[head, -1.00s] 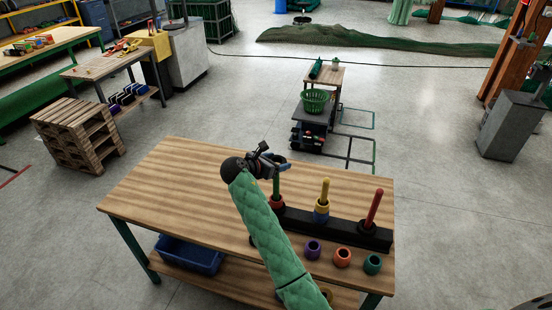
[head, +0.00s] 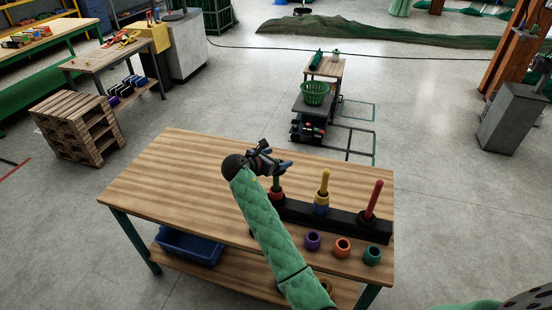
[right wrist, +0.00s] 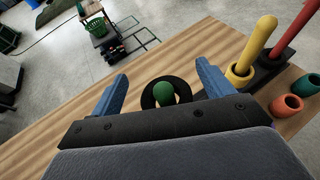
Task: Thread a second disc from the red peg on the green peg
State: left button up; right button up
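The green peg (head: 276,180) stands at the left end of a black rack (head: 295,212), with a red disc (head: 276,195) low on it. My right gripper (head: 276,163) is over this peg and partly hides it. In the right wrist view, its blue fingers (right wrist: 161,87) are apart on either side of the green peg's round top (right wrist: 164,92). A dark ring (right wrist: 147,101) surrounds the peg there and touches neither finger. The red peg (head: 375,197) stands at the right end, with a dark ring (right wrist: 270,64) at its foot. My left gripper is not in view.
Loose purple (head: 313,241), orange (head: 343,247) and green (head: 372,255) discs stand in front of the rack. The wooden tabletop (head: 170,185) is clear at left.

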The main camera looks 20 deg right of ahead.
jog(key=shift+o, duration=0.7)
jog(key=shift+s+a, duration=0.1)
jog(key=shift+a, duration=0.1)
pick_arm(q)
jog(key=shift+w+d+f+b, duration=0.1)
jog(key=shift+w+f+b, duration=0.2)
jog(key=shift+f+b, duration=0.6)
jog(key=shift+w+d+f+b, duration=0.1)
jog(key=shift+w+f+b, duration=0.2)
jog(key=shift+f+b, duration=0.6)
pick_arm(e)
jog(key=v, duration=0.7)
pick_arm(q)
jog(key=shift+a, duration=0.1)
pick_arm(e)
jog(key=shift+a+r, duration=0.1)
jog(key=shift+r, duration=0.05)
